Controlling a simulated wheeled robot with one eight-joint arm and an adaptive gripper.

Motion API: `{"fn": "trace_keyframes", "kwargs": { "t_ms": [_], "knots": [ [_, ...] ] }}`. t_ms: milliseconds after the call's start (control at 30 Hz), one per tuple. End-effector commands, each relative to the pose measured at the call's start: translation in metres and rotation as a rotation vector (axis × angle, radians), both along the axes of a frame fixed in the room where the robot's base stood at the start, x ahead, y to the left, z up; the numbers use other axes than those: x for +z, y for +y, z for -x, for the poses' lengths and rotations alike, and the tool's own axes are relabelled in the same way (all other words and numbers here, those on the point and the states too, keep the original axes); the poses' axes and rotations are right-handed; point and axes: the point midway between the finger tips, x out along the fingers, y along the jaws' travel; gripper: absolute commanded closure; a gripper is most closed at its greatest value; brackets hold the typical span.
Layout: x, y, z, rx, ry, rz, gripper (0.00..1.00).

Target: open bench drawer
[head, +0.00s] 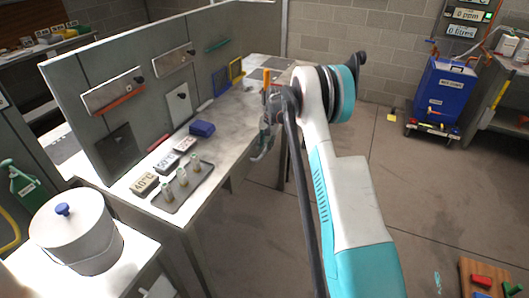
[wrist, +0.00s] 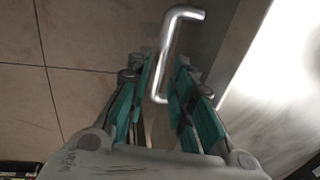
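A silver bar handle (wrist: 166,50) with bent ends stands out from a grey front panel (wrist: 205,45) of the bench in the wrist view. My gripper (wrist: 166,62) is open, with its green-and-grey fingers on either side of the handle's bar. The bar is nearer the left finger, and a gap shows on the right; I cannot tell whether the left finger touches it. In the head view my gripper (head: 264,143) is beside the front edge of the workbench (head: 232,128).
The bench top holds a dark tray (head: 184,188) with several small fittings, labelled blocks (head: 167,162) and a blue box (head: 202,129). A white lidded drum (head: 78,235) stands at the near left. A blue wheeled unit (head: 443,90) is at the right.

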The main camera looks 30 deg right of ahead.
Motion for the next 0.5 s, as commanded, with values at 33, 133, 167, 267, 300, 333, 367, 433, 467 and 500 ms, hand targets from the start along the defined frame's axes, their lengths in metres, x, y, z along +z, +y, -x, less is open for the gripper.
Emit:
{"fn": "trace_keyframes", "kwargs": {
  "t_ms": [33, 133, 167, 267, 300, 333, 367, 433, 467, 500],
  "knots": [
    [-0.009, 0.001, -0.001, 0.0, 0.0, 0.0, 0.79],
    [-0.019, 0.002, -0.003, 0.001, 0.0, 0.0, 0.79],
    [-0.021, 0.003, -0.003, 0.001, 0.0, 0.0, 0.79],
    [-0.025, 0.003, -0.004, 0.001, 0.0, 0.0, 0.79],
    [-0.026, 0.003, -0.004, 0.001, 0.0, 0.0, 0.79],
    [-0.026, 0.003, -0.004, 0.001, 0.0, 0.0, 0.79],
    [-0.027, 0.003, -0.004, 0.001, 0.0, 0.0, 0.79],
    [-0.027, 0.003, -0.004, 0.001, 0.0, 0.0, 0.79],
    [-0.027, 0.003, -0.004, 0.001, 0.0, 0.0, 0.79],
    [-0.026, 0.003, -0.004, 0.001, 0.0, 0.0, 0.79]
  ]
}}
